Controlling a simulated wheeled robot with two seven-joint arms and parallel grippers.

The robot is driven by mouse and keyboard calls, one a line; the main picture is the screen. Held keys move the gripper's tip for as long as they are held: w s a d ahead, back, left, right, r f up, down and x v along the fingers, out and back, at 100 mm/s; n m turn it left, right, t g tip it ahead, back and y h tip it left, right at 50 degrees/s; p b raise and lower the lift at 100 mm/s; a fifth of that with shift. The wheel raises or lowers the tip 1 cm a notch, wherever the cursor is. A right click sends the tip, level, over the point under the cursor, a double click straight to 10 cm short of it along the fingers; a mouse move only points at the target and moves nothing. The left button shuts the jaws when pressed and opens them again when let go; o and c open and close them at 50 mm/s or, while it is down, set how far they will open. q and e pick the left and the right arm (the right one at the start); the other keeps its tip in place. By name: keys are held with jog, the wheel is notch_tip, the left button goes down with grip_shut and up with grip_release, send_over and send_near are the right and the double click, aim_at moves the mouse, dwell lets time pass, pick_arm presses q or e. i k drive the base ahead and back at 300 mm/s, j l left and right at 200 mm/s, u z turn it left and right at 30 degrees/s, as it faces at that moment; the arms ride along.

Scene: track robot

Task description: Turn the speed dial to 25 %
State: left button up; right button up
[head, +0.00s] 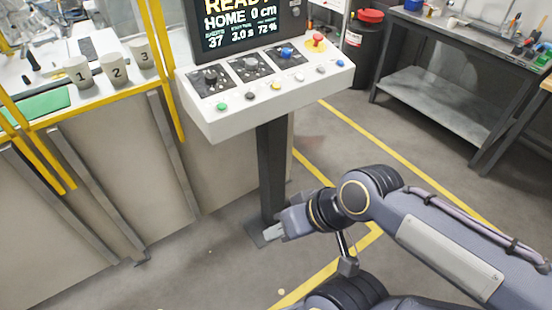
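The control console (225,121) is a white sloped box on a dark post. Its top carries a black knob (210,76), a grey knob (250,63) and a blue knob (286,53), each on a dark panel. The labels are too small to read, so I cannot tell which is the speed dial. The screen (240,27) above reads HOME 0 cm, 37, 3.0 s and 72 %. My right gripper (273,233) is low in front of the post, below and well apart from the console. Its finger opening is not clear. My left gripper is out of view.
A red mushroom button (318,40) and a front row of small coloured buttons share the console. A grey workbench (440,97) stands at right. The floor between is clear.

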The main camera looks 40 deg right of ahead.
aim_at(286, 53)
jog(key=z, duration=1.3)
